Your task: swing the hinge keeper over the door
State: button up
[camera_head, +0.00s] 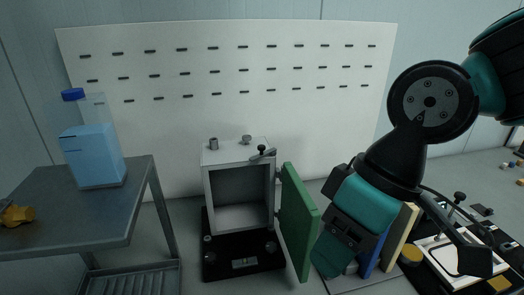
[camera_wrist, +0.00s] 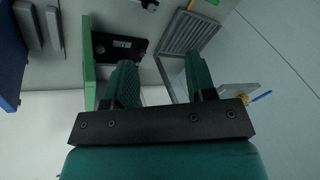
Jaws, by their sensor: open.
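The grey box fixture (camera_head: 206,190) has an open front. Its green door (camera_head: 299,222) stands swung out to the right of the opening, and its edge shows at left in the wrist view (camera_wrist: 88,72). A small metal lever with a black knob, apparently the keeper (camera_head: 263,155), sits at the box's top right front corner, above the door's hinge side. My gripper (camera_head: 328,262) is just right of the door, low and pointing down. In the wrist view my gripper (camera_wrist: 161,80) has its teal fingers apart with nothing between them. I cannot tell whether a finger touches the door.
The box stands on a black base (camera_head: 220,268). A white slotted panel (camera_head: 150,115) stands behind.

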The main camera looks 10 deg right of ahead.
aim_at(272, 152)
jog(key=z, duration=1.55)
jog(key=k, duration=1.05)
jog(key=u, duration=1.6)
jog(key=i, duration=1)
jog(key=z, duration=0.05)
